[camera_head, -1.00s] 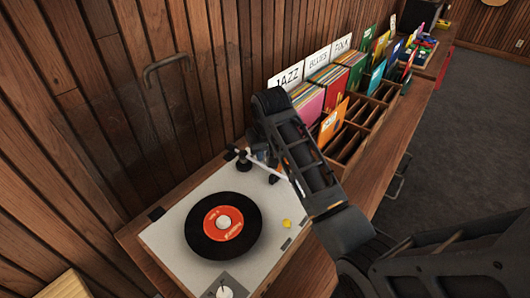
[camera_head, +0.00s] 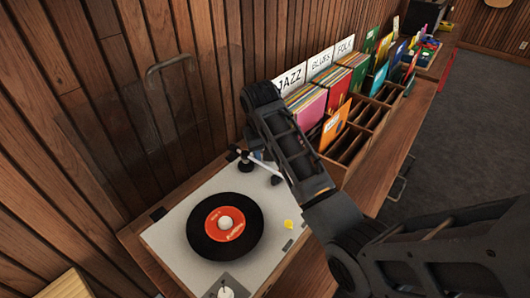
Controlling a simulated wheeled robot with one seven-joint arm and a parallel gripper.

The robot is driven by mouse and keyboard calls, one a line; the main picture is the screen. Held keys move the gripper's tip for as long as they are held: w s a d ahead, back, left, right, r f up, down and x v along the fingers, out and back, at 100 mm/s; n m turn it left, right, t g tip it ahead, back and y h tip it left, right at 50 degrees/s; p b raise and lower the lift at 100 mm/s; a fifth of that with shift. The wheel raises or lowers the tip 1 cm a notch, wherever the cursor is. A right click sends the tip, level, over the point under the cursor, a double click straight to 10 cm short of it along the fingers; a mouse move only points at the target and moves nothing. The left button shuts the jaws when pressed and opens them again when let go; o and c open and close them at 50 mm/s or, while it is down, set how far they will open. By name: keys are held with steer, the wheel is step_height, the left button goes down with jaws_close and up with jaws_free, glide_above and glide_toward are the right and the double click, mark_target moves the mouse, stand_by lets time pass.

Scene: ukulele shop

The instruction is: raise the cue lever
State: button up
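The turntable (camera_head: 183,227) has a light deck with a black record (camera_head: 205,243) with an orange label on its platter. The white tonearm (camera_head: 262,165) runs right from its dark pivot (camera_head: 244,158) at the deck's back corner, with its dark head near my arm. The cue lever cannot be made out; it is small or hidden near the pivot. My gripper (camera_head: 256,146) is low behind my forearm, close to the tonearm pivot. Its fingers are mostly covered, so I cannot tell its opening or whether it touches anything.
A clear raised lid with a handle (camera_head: 167,64) stands behind the turntable by the plank wall. A wooden record rack (camera_head: 372,128) with JAZZ, BLUES and FOLK cards stands right of it.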

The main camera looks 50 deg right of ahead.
steer(key=v, duration=0.7)
steer(key=shift+r, duration=0.4)
steer(key=shift+o, duration=0.3)
steer(key=shift+s+a, duration=0.1)
steer(key=shift+s, duration=0.05)
steer(key=shift+w+d+f+t+h, duration=0.1)
steer(key=shift+d+f+t+h, duration=0.2)
steer(key=shift+f, duration=0.7)
steer(key=shift+w+d+f+t+h, duration=0.1)
steer(key=shift+f+t, duration=0.25)
steer(key=shift+f, duration=0.7)
steer(key=shift+w+d+f+t+h, duration=0.1)
steer(key=shift+d+f+t+h, duration=0.2)
steer(key=shift+f, duration=0.7)
steer(key=shift+a, duration=0.15)
jaws_close()
